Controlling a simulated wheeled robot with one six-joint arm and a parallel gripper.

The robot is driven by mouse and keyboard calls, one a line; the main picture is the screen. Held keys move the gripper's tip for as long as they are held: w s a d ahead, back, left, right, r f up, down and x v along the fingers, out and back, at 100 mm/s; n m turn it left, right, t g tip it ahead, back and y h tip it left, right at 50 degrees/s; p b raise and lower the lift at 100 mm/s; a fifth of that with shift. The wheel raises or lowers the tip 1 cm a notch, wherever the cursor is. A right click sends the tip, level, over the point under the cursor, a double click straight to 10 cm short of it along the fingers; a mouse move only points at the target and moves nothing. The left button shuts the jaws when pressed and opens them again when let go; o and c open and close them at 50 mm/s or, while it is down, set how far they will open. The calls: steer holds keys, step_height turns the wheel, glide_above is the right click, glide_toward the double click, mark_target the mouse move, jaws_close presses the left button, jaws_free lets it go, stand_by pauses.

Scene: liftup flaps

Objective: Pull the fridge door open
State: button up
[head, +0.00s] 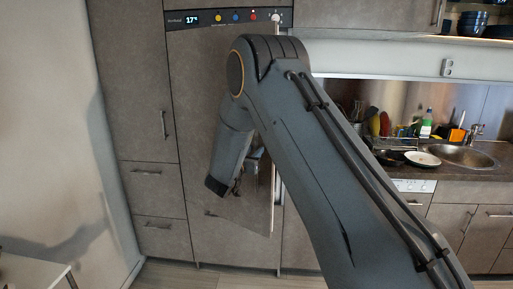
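The fridge door (205,90) is a tall grey-brown front at the left middle, below a dark control strip with a display (192,18). My gripper (238,186) is in front of the lower half of the door, a little left of the handle. My wrist hides most of it, so I cannot tell whether its fingers are open or touch anything.
Closed cabinets and drawers (147,172) stand left of the fridge. On the right, the counter (478,180) holds a sink, pans (422,159), and bottles. A pale table corner (35,273) is at bottom left. Bare floor shows before the fridge.

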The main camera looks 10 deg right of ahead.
steer(key=shift+p+x, duration=0.3)
steer(key=shift+x, duration=1.05)
jaws_close()
steer(key=shift+s+a, duration=0.1)
